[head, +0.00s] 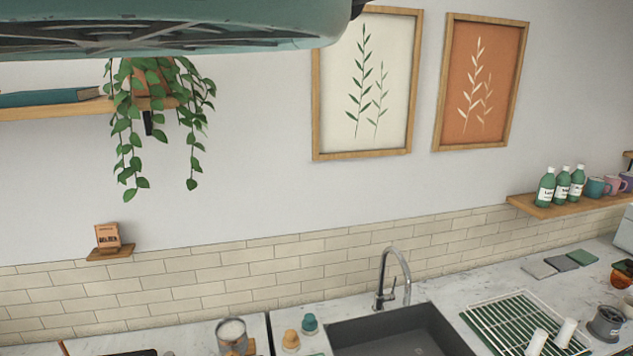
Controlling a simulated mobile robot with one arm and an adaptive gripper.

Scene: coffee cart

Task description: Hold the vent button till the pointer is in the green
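I see no vent button, pointer or green zone in the head view. My gripper does not show in this view either. A large teal form with a dark ribbed underside crosses the top left, close to the camera; I cannot tell what it is.
The marble counter (470,288) holds a dark sink (395,332) with a chrome tap (385,280), a wire drying rack (500,318) and a glass jar (232,335). A right wall shelf (545,211) bears green bottles (562,186) and mugs. A plant (130,130) hangs at left.

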